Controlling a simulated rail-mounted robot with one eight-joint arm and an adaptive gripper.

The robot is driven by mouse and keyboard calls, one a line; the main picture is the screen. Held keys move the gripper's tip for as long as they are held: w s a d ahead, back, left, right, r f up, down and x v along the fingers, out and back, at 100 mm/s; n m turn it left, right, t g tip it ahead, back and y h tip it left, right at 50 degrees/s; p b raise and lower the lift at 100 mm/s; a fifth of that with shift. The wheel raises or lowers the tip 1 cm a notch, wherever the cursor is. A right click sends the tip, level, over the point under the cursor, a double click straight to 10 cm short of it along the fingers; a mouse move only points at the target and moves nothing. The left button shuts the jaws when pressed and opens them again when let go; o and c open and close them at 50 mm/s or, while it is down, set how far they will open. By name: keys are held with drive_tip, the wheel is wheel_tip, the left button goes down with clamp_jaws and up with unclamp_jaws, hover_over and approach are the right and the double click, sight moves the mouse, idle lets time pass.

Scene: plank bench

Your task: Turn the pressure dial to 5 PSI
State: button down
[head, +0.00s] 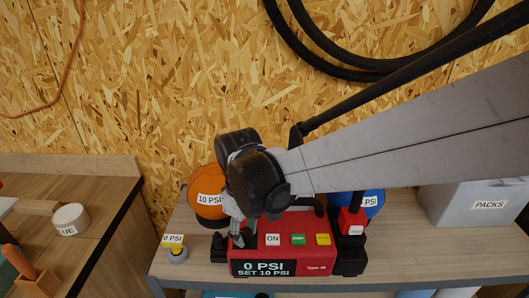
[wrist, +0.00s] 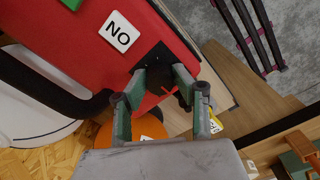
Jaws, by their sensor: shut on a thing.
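The red machine (head: 312,228) stands on the bench, and its display (head: 263,268) reads "0 PSI" and "SET 10 PSI". My gripper (head: 239,238) is at the front left of its top, pointing down. In the wrist view my gripper (wrist: 161,82) has its two fingers on either side of the black dial (wrist: 158,57), shut on it. A small red mark shows between the fingers. In the head view my wrist and fingers hide most of the dial.
The white ON button (head: 272,239), a green button (head: 298,239) and a yellow button (head: 323,239) lie just right of the dial. Behind are an orange "10 PSI" item (head: 207,186) and a blue one (head: 374,203). A yellow-topped "0 PSI" item (head: 177,253) stands left.

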sight(245, 231)
drive_tip(key=n+b, duration=0.1)
drive_tip(key=n, duration=0.5)
drive_tip(key=shift+n+b, duration=0.3)
drive_tip(key=shift+n, duration=0.1)
idle(0.4)
drive_tip(key=c, duration=1.4)
unclamp_jaws()
wheel_tip(245, 231, up, 12)
drive_tip(key=s+d+f+m+t, duration=0.1)
drive_tip(key=s+d+m+t, duration=0.1)
drive_tip(key=d+m, duration=0.4)
drive_tip(key=s+d+f+m+t, duration=0.1)
drive_tip(key=s+d+m, duration=0.3)
drive_tip(key=d, duration=0.8)
drive_tip(key=s+d+f+m+t, duration=0.1)
drive_tip(key=d+m+t, duration=0.3)
drive_tip(key=d+m, duration=0.4)
drive_tip(key=shift+s+d+f+m, duration=0.15)
drive_tip(key=shift+s+d+f, duration=0.05)
drive_tip(key=shift+s+d, duration=0.3)
drive_tip(key=shift+s+d+f+m, duration=0.15)
drive_tip(key=shift+s+d, duration=0.25)
drive_tip(key=shift+d, duration=0.15)
